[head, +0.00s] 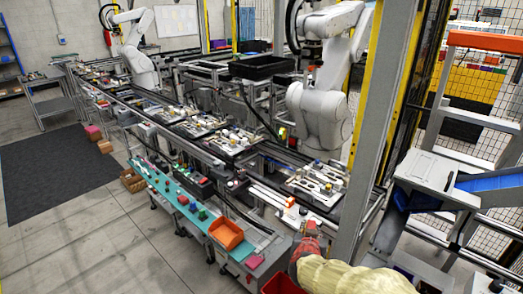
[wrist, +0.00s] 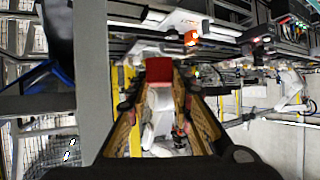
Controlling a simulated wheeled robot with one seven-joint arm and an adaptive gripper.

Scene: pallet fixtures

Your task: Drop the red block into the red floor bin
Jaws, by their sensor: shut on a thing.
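My gripper (wrist: 158,82) is shut on the red block (wrist: 159,69), which sits between its fingertips in the wrist view. In the head view my gripper (head: 306,243) is at the lower middle, at the end of my pale yellow arm. The block is hard to tell apart from the gripper there. The red floor bin (head: 281,285) is cut off by the bottom edge of the head view, below and left of my gripper. Only part of its rim and inside shows. I do not see the bin in the wrist view.
A teal shelf (head: 190,213) runs along the bench front with small coloured blocks, an orange bin (head: 226,234) and a pink pad (head: 254,262). A grey post (head: 368,140) stands close behind my gripper. Open floor (head: 110,225) lies to the left.

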